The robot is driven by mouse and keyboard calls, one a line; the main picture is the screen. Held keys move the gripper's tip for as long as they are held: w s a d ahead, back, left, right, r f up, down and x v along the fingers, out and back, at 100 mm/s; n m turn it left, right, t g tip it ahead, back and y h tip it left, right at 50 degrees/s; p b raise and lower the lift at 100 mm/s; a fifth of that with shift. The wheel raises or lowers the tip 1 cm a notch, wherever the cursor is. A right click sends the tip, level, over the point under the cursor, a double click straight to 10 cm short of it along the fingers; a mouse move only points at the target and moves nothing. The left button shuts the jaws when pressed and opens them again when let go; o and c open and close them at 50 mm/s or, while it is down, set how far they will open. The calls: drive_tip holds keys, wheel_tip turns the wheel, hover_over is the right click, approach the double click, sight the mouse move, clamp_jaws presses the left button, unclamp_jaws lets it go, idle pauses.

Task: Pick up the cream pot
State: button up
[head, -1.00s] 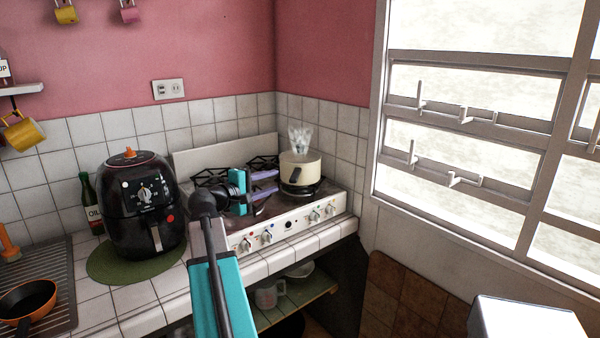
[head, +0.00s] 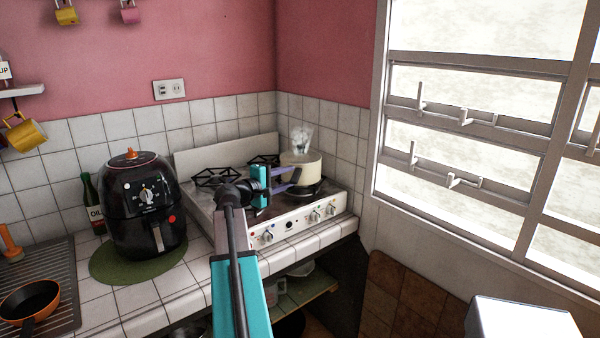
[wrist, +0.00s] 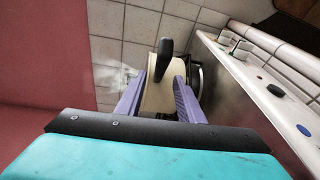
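My gripper (head: 294,181) is at the pot's near left side. In the wrist view its purple fingers (wrist: 163,78) are apart, on either side of the handle's line. I cannot tell whether either finger touches the pot. The handle is hidden behind the fingers in the head view.
The white stove (head: 296,224) has knobs along its front and free burners at left. A black air fryer (head: 146,208) stands on a green mat (head: 112,268) left of my arm. Tiled wall is close behind the pot, and a window (head: 455,140) is at right.

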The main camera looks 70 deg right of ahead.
sight(296, 171)
drive_tip(key=shift+d, duration=0.15)
drive_tip(key=p+x, duration=0.1)
drive_tip(key=x, duration=0.1)
drive_tip(key=p+x, duration=0.1)
drive_tip(key=x, duration=0.1)
drive_tip(key=shift+d+r, duration=0.15)
drive_tip(key=shift+s+d, duration=0.25)
drive_tip(key=shift+d, duration=0.05)
clamp_jaws()
idle(1.2)
idle(0.4)
